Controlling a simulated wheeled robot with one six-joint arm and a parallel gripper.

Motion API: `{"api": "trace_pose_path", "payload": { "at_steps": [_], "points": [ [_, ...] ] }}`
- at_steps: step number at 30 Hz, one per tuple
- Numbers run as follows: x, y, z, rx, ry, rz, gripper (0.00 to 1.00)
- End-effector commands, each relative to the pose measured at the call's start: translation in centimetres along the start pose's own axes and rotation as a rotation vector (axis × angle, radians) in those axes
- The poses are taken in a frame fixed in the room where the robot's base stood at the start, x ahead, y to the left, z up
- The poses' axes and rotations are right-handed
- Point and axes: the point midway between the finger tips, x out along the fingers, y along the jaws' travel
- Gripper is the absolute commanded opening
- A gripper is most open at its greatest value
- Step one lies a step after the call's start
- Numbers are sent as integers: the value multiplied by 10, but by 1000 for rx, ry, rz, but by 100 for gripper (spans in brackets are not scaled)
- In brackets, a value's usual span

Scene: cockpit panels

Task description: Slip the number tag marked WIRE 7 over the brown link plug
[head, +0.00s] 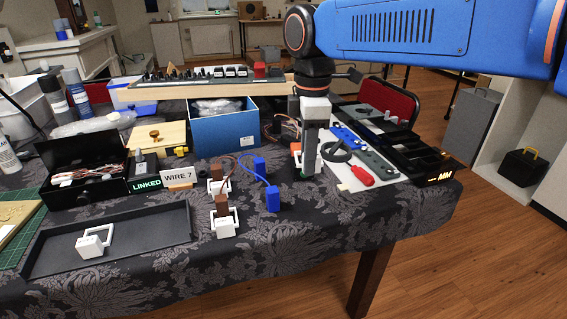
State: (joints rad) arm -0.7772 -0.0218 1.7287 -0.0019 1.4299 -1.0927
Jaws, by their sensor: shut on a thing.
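My gripper (308,172) points down over the right half of the table. It is shut on a white, frame-like piece (316,160) that looks like a number tag; the fingers hide much of it and no marking is readable. Two brown plugs stand left of it, the rear one (216,171) and the front one (222,204). A white tag (224,228) sits at the front plug's foot, and another (217,187) at the rear plug's. Another white tag with a loop (92,243) lies in the black tray (140,238). A WIRE 7 card (178,178) stands behind the tray.
Blue plugs, rear (259,165) and front (272,199), stand between the brown plugs and my gripper. A red screwdriver (361,176) lies on a white board at right. A black box (85,170) and blue box (223,132) stand behind. The front right cloth is clear.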

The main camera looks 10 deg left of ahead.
Motion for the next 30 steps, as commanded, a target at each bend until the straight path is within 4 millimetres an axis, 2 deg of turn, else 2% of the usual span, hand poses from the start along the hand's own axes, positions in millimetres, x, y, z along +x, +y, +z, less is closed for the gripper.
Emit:
{"api": "trace_pose_path", "payload": {
  "at_steps": [1,3,6,10,15,30],
  "points": [
    [-1,-7,-18,-50,0,1,1],
    [-2,-16,-37,-107,0,1,1],
    [-4,-26,-59,-175,1,3,1],
    [-5,-36,-77,-230,1,4,1],
    [-5,-41,-85,-257,1,4,1],
    [15,-41,-84,-256,1,3,1]
  ]
}}
